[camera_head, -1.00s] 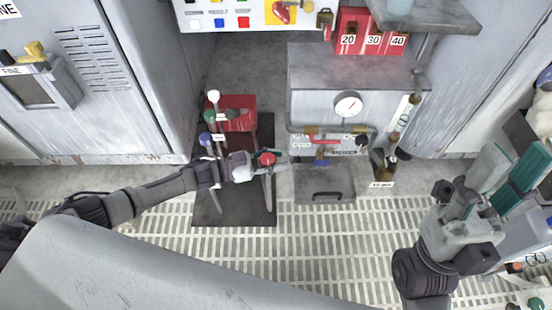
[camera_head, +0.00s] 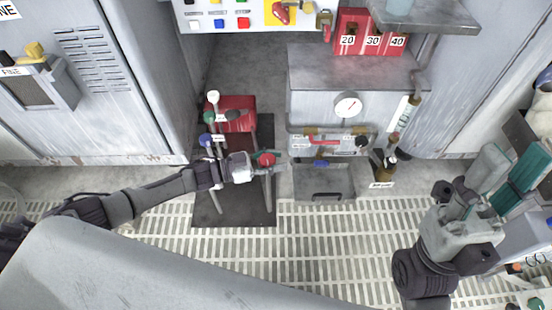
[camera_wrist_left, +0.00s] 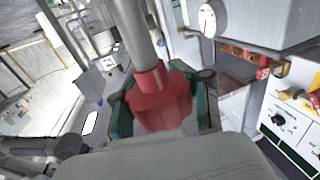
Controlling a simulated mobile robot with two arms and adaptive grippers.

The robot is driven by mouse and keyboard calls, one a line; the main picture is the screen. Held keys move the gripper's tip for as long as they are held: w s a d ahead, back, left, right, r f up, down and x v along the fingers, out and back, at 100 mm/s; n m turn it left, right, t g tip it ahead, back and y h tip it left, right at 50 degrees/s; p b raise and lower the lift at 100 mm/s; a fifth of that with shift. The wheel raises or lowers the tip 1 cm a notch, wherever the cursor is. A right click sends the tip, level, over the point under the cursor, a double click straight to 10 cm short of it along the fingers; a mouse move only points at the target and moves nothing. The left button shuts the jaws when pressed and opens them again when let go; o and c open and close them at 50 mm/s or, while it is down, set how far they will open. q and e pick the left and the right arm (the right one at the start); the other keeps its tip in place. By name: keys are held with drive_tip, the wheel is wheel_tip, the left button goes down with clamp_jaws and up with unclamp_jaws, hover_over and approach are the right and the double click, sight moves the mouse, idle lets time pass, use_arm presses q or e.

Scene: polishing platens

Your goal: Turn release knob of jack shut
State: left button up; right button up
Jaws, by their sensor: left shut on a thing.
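A red block-like body (camera_head: 238,112), possibly the jack, stands behind. Close by are levers with a white knob (camera_head: 213,97), a green knob (camera_head: 209,116) and a blue knob (camera_head: 205,139). I cannot tell whether the red knob is turned. My right gripper (camera_head: 507,182) is empty, its teal fingers apart, at the right.
A grey cabinet (camera_head: 340,75) with a gauge (camera_head: 347,105) and a pipe stands right of the mat (camera_head: 235,208). A grey drawer or box (camera_head: 325,186) is at its foot. The slatted floor (camera_head: 320,240) in front is clear.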

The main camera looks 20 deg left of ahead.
use_arm(q)
drive_tip(key=shift+a+f, duration=0.1)
drive_tip(key=shift+a, duration=0.15)
drive_tip(key=o, duration=1)
drive_tip(key=v, duration=1.2)
drive_tip(key=shift+s+d, duration=0.1)
